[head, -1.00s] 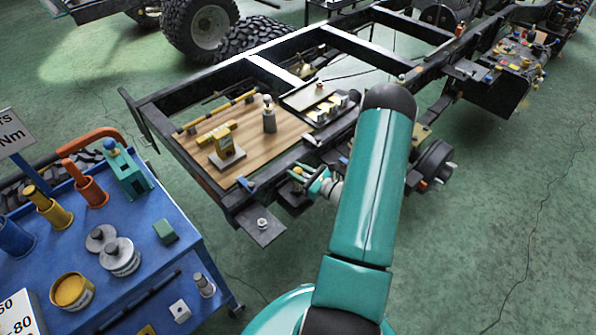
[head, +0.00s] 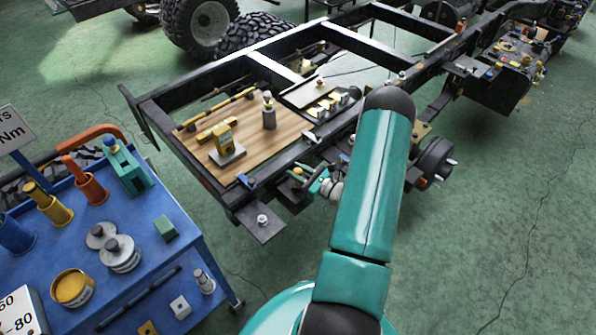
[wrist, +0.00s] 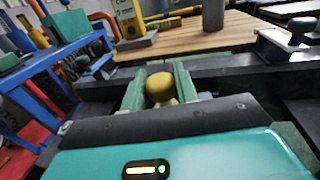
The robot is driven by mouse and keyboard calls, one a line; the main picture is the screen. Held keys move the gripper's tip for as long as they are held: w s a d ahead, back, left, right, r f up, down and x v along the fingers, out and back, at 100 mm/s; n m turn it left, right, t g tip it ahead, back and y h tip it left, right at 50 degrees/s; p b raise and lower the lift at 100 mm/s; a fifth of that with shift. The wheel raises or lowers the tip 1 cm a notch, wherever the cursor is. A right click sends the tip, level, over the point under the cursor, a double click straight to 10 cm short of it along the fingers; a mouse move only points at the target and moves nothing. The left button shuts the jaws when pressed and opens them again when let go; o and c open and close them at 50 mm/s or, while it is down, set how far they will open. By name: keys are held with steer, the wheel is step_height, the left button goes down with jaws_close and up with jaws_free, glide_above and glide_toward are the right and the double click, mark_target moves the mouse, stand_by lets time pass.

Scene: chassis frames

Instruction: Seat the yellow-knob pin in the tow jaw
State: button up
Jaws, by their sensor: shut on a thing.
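My gripper (wrist: 158,82) shows in the wrist view with its two green fingers on either side of a round yellow knob (wrist: 160,88). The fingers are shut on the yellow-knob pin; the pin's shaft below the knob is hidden. In the head view my gripper (head: 318,186) is beside the near side rail of the chassis frame, low and partly behind my arm. The yellow knob (head: 298,170) shows small at its left. I cannot make out the tow jaw for certain in either view.
A wooden board (head: 250,155) on the chassis frame carries a yellow-topped stand (head: 226,150) and a grey cylinder (head: 269,117). A dark plate with a bolt (head: 262,222) juts from the frame's near corner. A blue cart (head: 205,250) with several parts stands at left. The floor at right is clear.

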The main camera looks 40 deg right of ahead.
stand_by(0.4)
steer(key=o, duration=1)
steer(key=shift+o, duration=0.2)
steer(key=shift+f, duration=0.1)
steer(key=shift+r, duration=1.55)
steer(key=shift+r, duration=2.5)
